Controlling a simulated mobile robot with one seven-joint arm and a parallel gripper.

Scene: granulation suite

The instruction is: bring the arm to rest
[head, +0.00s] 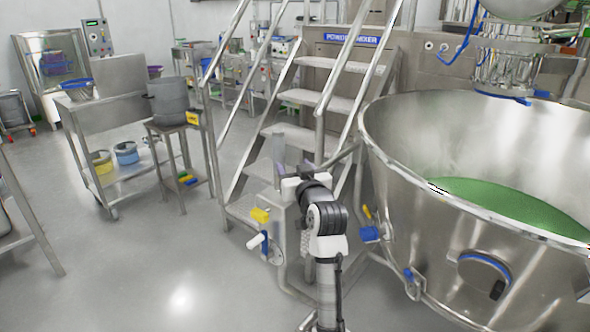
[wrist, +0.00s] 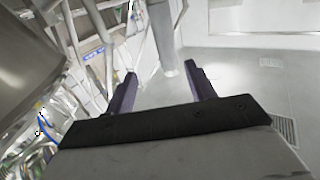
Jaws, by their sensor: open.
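My arm (head: 325,240) stands up in front of the metal stairs in the head view, bent at its upper joint. My gripper (wrist: 160,82) shows in the wrist view with two dark fingers spread apart. It is open, and nothing is between the fingers. In the head view the gripper's fingers are hard to make out against the stairs.
A large steel bowl (head: 400,170) with green powder (head: 510,203) stands close on the right. Metal stairs (head: 312,103) rise behind my arm. A steel cart (head: 110,112) and a small stand with a grey pot (head: 170,100) are at left. The floor (head: 150,270) at front left is clear.

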